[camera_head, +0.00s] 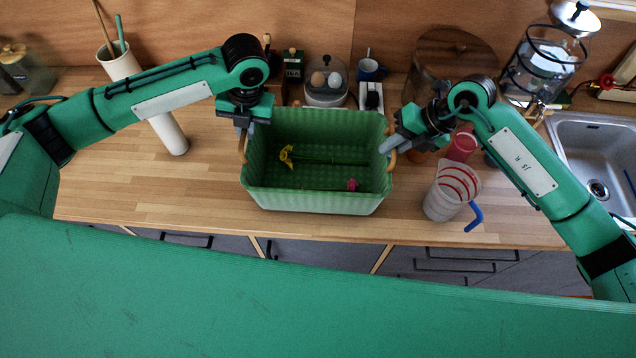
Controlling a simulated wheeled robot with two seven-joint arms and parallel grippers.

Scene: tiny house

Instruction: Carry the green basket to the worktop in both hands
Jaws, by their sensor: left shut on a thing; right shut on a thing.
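The green basket (315,201) is upright at the middle of the wooden worktop (120,200). I cannot tell whether its base touches the wood or hangs just above it. A yellow flower (287,155) and a pink flower (352,184) lie inside. My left gripper (243,130) is shut on the basket's left handle (243,148). My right gripper (388,145) is shut on the right handle (392,158). The fingertips are partly hidden against the handles.
A measuring jug (446,195) with a blue handle stands close right of the basket. A red cup (462,146) is behind it. A white cylinder (169,134) stands to the left. The sink (592,150) is far right.

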